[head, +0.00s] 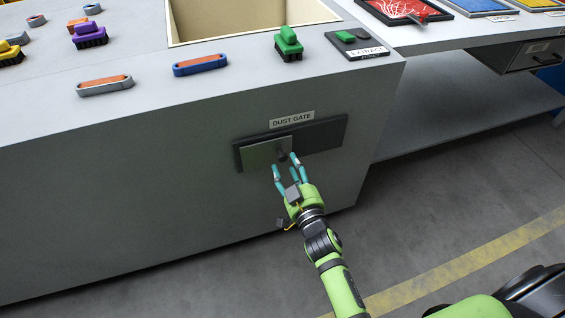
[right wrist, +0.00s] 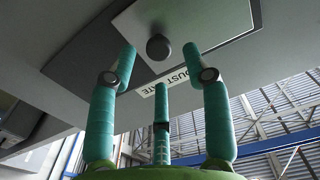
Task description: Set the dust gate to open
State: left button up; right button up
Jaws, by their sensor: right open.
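The dust gate is a light grey sliding plate (head: 266,154) with a dark round knob (head: 282,154), set on a dark panel (head: 325,136) on the front of the grey bench. The plate covers the panel's left part; the right part shows dark. A "DUST GATE" label (head: 292,119) is above it. My right gripper (head: 284,166) is open at the plate, its fingers around or just short of the knob. In the right wrist view the knob (right wrist: 158,47) lies between the spread fingertips (right wrist: 160,62), with no clear contact. My left gripper is not in view.
On the bench top are a green brush (head: 288,44), an "EXTRACT" switch box (head: 357,44), a blue bar (head: 200,65), an orange-and-grey bar (head: 104,85) and a purple brush (head: 89,35). An open bin (head: 168,22) is recessed there. The bench front around the panel is clear.

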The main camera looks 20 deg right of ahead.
aim_at(283, 158)
jog(key=shift+w+a, duration=0.1)
jog(key=shift+w, duration=1.75)
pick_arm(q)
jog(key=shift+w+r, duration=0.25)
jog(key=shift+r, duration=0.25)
pick_arm(e)
grip_shut()
